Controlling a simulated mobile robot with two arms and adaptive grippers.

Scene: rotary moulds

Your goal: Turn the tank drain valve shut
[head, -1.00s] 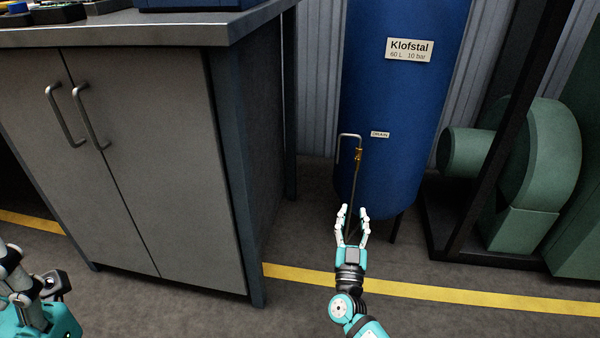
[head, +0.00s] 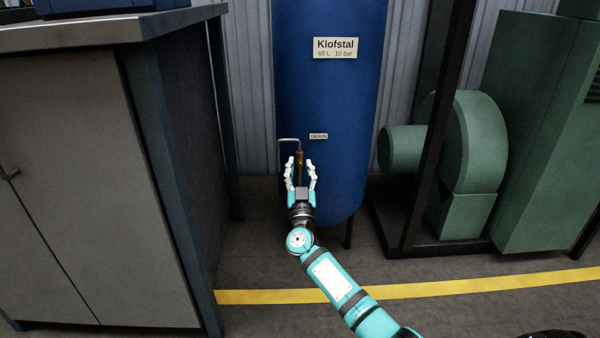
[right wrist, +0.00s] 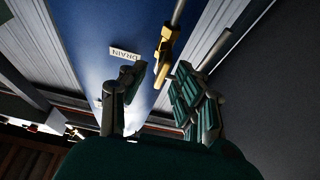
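The blue tank (head: 330,100) stands against the back wall, with a small DRAIN label (head: 318,136) that also shows in the right wrist view (right wrist: 125,53). Left of and below the label is the drain pipe (head: 284,140) with a brass valve (head: 300,156). My right gripper (head: 302,168) is open, fingers pointing up at the valve. In the right wrist view the brass valve (right wrist: 164,52) lies ahead of the fingertips, apart from them and roughly between them. The lower pipe is partly hidden by the gripper. My left gripper is out of view.
A grey cabinet (head: 80,190) with a worktop stands at the left. A green blower (head: 470,150) behind a dark post (head: 428,130) stands at the right. A yellow floor line (head: 450,289) crosses in front. The floor before the tank is clear.

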